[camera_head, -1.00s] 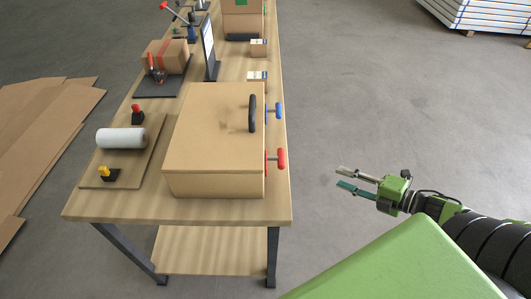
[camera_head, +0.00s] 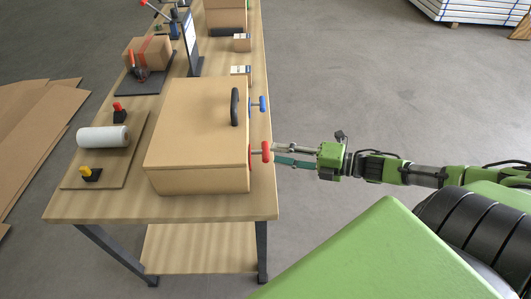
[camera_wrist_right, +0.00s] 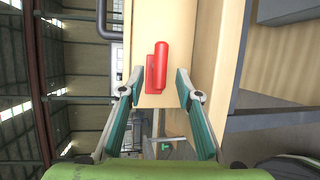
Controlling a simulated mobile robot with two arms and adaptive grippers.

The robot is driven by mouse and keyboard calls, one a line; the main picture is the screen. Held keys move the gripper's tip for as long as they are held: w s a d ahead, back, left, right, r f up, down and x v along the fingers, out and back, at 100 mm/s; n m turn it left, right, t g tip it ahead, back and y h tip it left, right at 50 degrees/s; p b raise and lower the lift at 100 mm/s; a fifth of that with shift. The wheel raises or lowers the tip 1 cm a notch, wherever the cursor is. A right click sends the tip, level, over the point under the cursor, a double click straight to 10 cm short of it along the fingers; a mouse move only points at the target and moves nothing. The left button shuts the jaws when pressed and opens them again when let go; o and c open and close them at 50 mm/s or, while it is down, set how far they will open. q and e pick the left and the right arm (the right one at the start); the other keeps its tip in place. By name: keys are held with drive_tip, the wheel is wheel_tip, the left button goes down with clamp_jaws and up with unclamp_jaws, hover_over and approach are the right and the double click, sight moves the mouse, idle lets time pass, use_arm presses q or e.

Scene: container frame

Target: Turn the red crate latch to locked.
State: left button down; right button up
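The red crate latch (camera_head: 264,152) is a red-handled lever on the right side of the tan crate (camera_head: 195,130), near its front corner. In the right wrist view the red latch handle (camera_wrist_right: 161,66) stands lengthwise between and beyond the two fingertips. My right gripper (camera_head: 276,154) is open, with its fingertips close to the latch; it also shows in the right wrist view (camera_wrist_right: 154,82). A gap shows on each side of the handle, and I cannot tell any contact. My left gripper is not in view.
A blue latch (camera_head: 260,104) sits farther back on the same crate side, with a black handle (camera_head: 234,107) nearby. A white roll (camera_head: 103,137) and yellow (camera_head: 90,173) and red (camera_head: 119,112) knobs are left of the crate.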

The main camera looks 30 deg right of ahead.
sight(266, 152)
drive_tip(key=shift+x, duration=2.65)
drive_tip(key=shift+c, duration=0.4)
drive_tip(key=shift+d+f, duration=0.1)
clamp_jaws()
